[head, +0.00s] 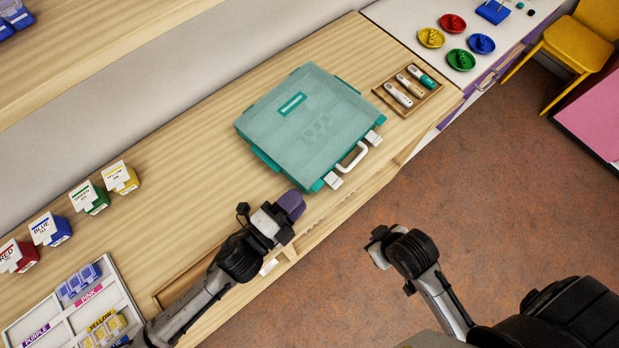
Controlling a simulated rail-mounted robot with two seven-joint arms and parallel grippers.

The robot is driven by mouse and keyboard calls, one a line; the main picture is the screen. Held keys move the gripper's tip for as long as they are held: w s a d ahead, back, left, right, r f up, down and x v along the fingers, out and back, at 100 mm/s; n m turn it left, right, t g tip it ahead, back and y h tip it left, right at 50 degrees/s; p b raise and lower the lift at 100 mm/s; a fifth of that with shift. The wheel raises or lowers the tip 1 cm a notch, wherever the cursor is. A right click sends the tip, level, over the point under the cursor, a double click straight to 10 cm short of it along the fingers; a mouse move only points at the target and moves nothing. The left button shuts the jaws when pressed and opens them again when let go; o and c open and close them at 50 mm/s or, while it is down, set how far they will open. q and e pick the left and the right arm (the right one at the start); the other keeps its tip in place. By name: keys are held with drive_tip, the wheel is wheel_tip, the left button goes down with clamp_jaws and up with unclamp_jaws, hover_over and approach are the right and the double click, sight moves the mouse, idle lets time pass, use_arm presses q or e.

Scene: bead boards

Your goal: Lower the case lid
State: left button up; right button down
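White latches (333,180) stick out on either side of the handle. My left gripper (290,206) is just off the case's near left corner, with a purple piece at its tip. I cannot tell whether that piece is part of the gripper or held, nor whether the fingers are shut. My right gripper (377,246) hangs over the floor, away from the case, its fingers unclear.
A wooden tray (408,108) with several pen-like tools stands right of the case. Labelled bead boxes (121,178) line the counter at left, near a white sorting tray (124,288). Coloured dishes (461,60) stand on the white surface at upper right. Counter behind the case is clear.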

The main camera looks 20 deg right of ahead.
use_arm(q)
drive_tip(key=shift+v, duration=3.05)
drive_tip(key=w+a+r+n+t+y+p, duration=0.1)
drive_tip(key=a+r+n+t+y+p, duration=0.2)
drive_tip(key=r+n+p, duration=0.45)
drive_tip(key=w+a+r+n+t+y+p, duration=0.1)
drive_tip(key=a+r+n+t+y+p, duration=0.1)
drive_tip(key=r+n+y+p, duration=0.55)
drive_tip(key=s+a+r+n+g+y+p, duration=0.3)
drive_tip(key=s+a+n+g+p, duration=0.1)
drive_tip(key=s+a+p, duration=0.3)
drive_tip(key=s+a+r+n+g+y+p, duration=0.3)
drive_tip(key=s+a+n+p, duration=0.4)
drive_tip(key=a+p, duration=0.3)
drive_tip(key=shift+s+a+r+g, duration=0.2)
drive_tip(key=shift+r+g, duration=0.3)
drive_tip(key=shift+r, duration=0.3)
